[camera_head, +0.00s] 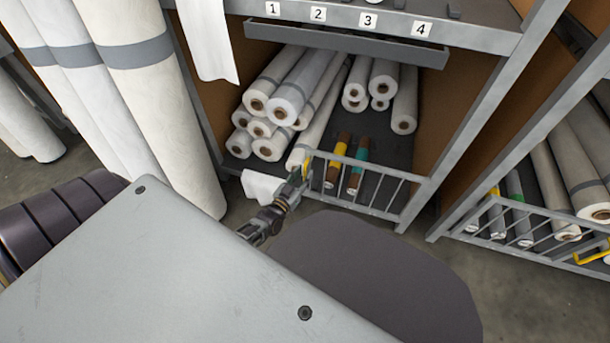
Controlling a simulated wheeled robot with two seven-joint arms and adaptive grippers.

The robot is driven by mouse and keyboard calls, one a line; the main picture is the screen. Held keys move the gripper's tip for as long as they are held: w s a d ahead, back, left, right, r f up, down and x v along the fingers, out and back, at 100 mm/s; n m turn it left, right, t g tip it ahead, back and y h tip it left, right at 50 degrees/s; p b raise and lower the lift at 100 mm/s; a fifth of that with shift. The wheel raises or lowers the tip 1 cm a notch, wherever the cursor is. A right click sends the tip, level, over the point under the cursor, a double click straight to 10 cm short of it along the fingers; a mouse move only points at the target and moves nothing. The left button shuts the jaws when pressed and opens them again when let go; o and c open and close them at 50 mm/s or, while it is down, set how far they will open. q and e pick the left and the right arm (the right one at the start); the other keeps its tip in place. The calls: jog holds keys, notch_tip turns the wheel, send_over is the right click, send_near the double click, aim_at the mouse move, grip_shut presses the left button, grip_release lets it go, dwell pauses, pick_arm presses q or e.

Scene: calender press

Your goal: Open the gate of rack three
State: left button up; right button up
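A grey barred gate (370,186) stands low across the front right part of the middle rack (345,52). Number plates 1, 2, 3 (368,21) and 4 sit on the rail above it. My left gripper (301,177) is at the gate's left end, beside a small yellow part that I cannot make out clearly. The gripper is small and seen from behind, so I cannot tell whether its fingers are shut or touch the gate. My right gripper is not in view.
White rolls (298,84) and two dark rolls with yellow and teal bands (357,165) lie in the rack. A white sheet (262,187) hangs at its front left. Tall rolls (145,85) stand left. Another rack's barred gate (530,232) is at right, with a yellow handle (592,257).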

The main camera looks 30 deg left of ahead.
pick_arm(q)
jog(key=shift+w, duration=0.85)
grip_shut()
